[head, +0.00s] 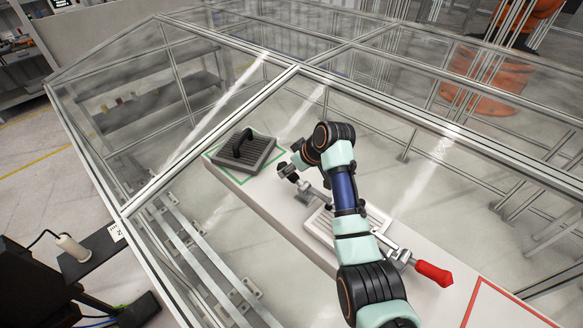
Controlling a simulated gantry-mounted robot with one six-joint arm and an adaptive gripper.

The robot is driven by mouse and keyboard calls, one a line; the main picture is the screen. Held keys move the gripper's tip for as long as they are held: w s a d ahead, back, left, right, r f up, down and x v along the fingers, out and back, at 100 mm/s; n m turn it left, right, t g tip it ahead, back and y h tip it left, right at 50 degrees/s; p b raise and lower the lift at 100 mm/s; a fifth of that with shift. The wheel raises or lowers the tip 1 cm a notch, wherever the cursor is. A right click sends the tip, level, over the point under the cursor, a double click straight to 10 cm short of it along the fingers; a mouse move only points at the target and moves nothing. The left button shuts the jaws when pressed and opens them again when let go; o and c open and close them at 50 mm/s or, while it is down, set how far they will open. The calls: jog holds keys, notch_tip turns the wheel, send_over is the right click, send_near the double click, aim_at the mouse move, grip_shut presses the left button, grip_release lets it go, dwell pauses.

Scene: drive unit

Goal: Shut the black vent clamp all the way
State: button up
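The vent clamp at the left end of the vent on the white bench shows as a metal body (309,194). A dark end (287,172) lies up and left of it; I cannot tell whether this is the clamp's black handle or part of my gripper. My gripper (297,165) is at or just above this end, below my wrist. Its fingers are too small and dark to tell whether they are open or touch the clamp. The pale slatted vent (319,229) is partly hidden by my arm. The clamp's exact angle is unclear.
A second clamp with a red handle (433,273) is at the vent's right end. A dark ribbed cover (243,153) with a black handle sits inside a green outline. A red outline (500,305) marks the bench's right end. Framed clear panels surround the bench.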

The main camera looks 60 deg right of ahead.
notch_tip(320, 180, up, 5)
jog(key=p, duration=0.4)
jog(key=shift+r, duration=0.2)
jog(key=shift+w+a+f, duration=0.1)
jog(key=shift+w+a, duration=0.05)
jog(key=w+a+n+t, duration=0.1)
jog(key=w+a, duration=0.2)
jog(key=a, duration=1.2)
jog(key=w+a+n+t, duration=0.15)
jog(key=w+a, duration=0.25)
jog(key=a, duration=1)
jog(key=s+a+r+t, duration=0.1)
jog(key=s+a+r, duration=0.1)
jog(key=a, duration=0.4)
jog(key=s+a+r+t+y, duration=0.1)
jog(key=s+a+r, duration=0.1)
jog(key=s+a, duration=0.3)
jog(key=s+a+r+t, duration=0.1)
jog(key=s+a, duration=0.3)
jog(key=a, duration=0.5)
jog(key=shift+r+t+y, duration=0.3)
jog(key=shift+r+t, duration=0.05)
jog(key=shift+r, duration=0.45)
